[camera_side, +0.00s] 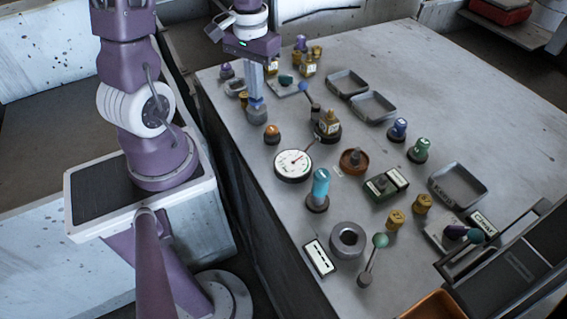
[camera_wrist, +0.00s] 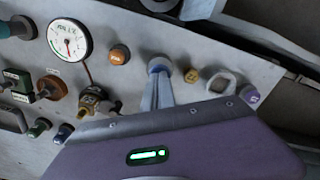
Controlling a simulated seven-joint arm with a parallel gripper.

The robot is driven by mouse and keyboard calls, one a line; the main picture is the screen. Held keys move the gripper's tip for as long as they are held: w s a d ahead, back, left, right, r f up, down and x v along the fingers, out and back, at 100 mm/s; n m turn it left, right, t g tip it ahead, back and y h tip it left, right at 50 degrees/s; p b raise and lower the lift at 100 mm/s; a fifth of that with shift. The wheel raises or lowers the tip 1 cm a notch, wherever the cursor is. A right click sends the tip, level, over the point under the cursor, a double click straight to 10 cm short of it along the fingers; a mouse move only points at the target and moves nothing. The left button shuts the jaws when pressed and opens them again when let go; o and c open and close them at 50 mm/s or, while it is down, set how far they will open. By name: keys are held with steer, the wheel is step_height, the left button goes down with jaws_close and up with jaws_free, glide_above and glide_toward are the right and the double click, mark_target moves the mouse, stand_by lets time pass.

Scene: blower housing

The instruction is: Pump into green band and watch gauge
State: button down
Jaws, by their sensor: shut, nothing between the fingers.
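The round white gauge (camera_side: 293,164) lies face up on the grey bench. Its dark marks and red needle also show in the wrist view (camera_wrist: 69,39). My gripper (camera_side: 256,98) is shut and points down, left of and behind the gauge. Its tips are right above a blue-topped post (camera_side: 257,114), which also shows beyond the fingers in the wrist view (camera_wrist: 159,64). Whether they touch it I cannot tell. No part is clearly marked as the pump. A blue-knobbed lever (camera_side: 304,88) stands just to the right.
An orange button (camera_side: 272,133) sits between post and gauge. A brass valve (camera_side: 329,123) and a cyan-topped cylinder (camera_side: 320,188) stand near the gauge. A green-knobbed lever (camera_side: 380,241) is at the front. Empty trays (camera_side: 348,83) lie behind. The bench's far right is clear.

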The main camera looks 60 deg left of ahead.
steer(key=shift+f, duration=0.15)
steer(key=shift+f, duration=0.75)
steer(key=shift+r, duration=0.9)
stand_by(0.4)
steer(key=shift+r, duration=3.05)
